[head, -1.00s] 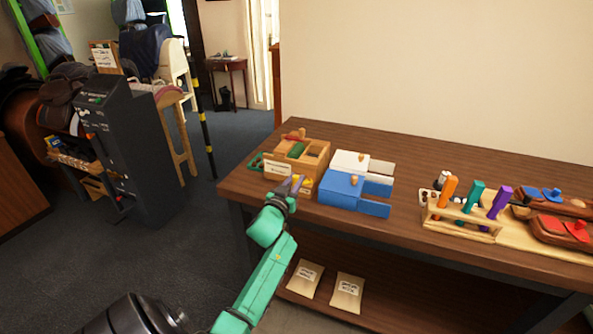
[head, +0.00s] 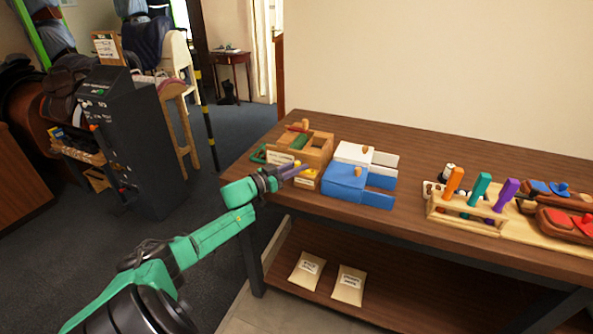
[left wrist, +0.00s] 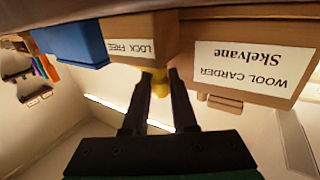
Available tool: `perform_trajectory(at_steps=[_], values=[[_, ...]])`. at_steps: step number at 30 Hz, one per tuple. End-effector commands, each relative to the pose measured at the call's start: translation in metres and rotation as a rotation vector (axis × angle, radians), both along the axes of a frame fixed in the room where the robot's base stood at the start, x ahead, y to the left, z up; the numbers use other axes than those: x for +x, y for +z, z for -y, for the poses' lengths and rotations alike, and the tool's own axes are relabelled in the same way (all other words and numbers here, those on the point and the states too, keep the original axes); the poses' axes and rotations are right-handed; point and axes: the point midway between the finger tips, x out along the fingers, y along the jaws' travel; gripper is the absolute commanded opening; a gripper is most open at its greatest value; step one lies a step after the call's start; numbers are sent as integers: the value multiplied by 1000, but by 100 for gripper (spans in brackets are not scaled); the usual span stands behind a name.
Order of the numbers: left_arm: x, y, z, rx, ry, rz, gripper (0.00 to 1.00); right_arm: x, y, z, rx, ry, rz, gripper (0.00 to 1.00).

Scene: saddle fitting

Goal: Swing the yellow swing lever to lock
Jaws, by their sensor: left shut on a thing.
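The wooden wool carder box (head: 312,148) stands at the left end of the brown workbench. In the left wrist view its label reads "WOOL CARDER Skelvane" (left wrist: 240,68), upside down. Beside it is a smaller wooden block with a "LOCK FREE" label (left wrist: 130,47). The yellow swing lever (left wrist: 159,83) sticks out from this block, between my left gripper's dark fingers. My left gripper (head: 295,170) reaches in from the left at the box's front and is shut on the lever. The fingers hide part of the lever in the head view. My right gripper is not in view.
Blue and white boxes (head: 345,182) stand close to the right of the carder. Farther right are a wooden rack (head: 466,214) with coloured handles and red and blue pieces. The bench middle is clear. Two packets (head: 348,284) lie on the lower shelf.

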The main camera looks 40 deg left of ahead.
Motion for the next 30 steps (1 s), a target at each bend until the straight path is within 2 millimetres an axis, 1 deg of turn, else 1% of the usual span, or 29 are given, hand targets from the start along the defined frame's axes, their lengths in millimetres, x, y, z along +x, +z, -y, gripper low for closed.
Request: perform_trajectory(at_steps=[1,9,10,11,12,27,30], values=[[0,-3,1,-1,-3,-5,0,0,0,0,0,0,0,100],[0,-3,2,-1,-3,-6,0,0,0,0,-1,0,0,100],[0,-3,2,-1,-3,-6,37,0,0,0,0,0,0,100],[0,-3,2,-1,-3,-5,49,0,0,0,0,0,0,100],[0,-3,2,0,-3,-5,56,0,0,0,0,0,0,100],[1,2,0,0,1,3,56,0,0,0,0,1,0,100],[0,5,0,-2,16,5,56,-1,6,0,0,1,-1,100]])
